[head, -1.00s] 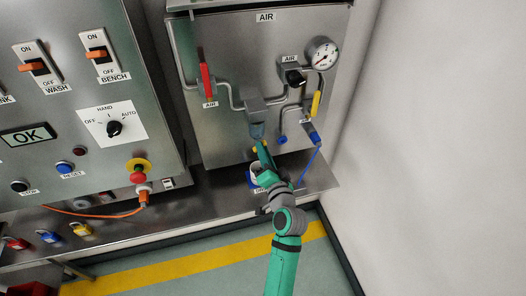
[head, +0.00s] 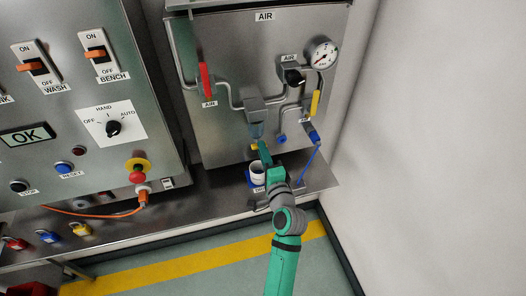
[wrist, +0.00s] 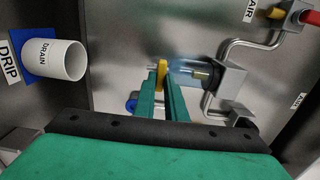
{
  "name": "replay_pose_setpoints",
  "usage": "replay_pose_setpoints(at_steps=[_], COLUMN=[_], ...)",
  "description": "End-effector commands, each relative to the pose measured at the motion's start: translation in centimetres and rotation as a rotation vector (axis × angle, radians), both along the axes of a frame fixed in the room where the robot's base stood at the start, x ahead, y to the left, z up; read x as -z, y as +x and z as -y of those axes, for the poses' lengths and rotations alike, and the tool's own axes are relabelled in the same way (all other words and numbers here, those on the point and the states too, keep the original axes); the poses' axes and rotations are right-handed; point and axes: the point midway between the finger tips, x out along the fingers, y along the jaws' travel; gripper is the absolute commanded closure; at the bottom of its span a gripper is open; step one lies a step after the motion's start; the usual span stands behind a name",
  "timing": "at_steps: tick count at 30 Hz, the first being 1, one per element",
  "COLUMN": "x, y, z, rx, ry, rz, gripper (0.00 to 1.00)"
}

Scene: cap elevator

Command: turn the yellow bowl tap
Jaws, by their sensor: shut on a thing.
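The yellow bowl tap (wrist: 162,75) sits at the end of a clear bluish bowl (wrist: 188,72) in the wrist view. My gripper (wrist: 165,92) is shut on the yellow tap, with one green finger on each side of it. In the head view my gripper (head: 263,150) reaches up to the underside of the bowl (head: 257,131), which hangs below a grey filter block (head: 254,108). A small part of the yellow tap (head: 254,147) shows beside the fingertips there.
A white drain cup (wrist: 62,60) on a blue base stands near the gripper, and also shows in the head view (head: 257,173). A blue hose (head: 309,163) hangs to the right. A red-handled valve (head: 206,80) and a gauge (head: 321,54) are above.

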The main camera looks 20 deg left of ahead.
Motion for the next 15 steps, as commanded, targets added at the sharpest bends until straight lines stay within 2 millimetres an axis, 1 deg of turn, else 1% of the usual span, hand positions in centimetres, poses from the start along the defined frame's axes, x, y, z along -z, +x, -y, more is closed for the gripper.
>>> replay_pose_setpoints(at_steps=[14, 15], x=[0.15, 0.16], y=[0.00, -0.01], z=[0.09, 0.09], rx=[0.001, 0.001], ry=[0.011, 0.011], rz=[-0.010, -0.011], gripper=[1.00, 0.82])
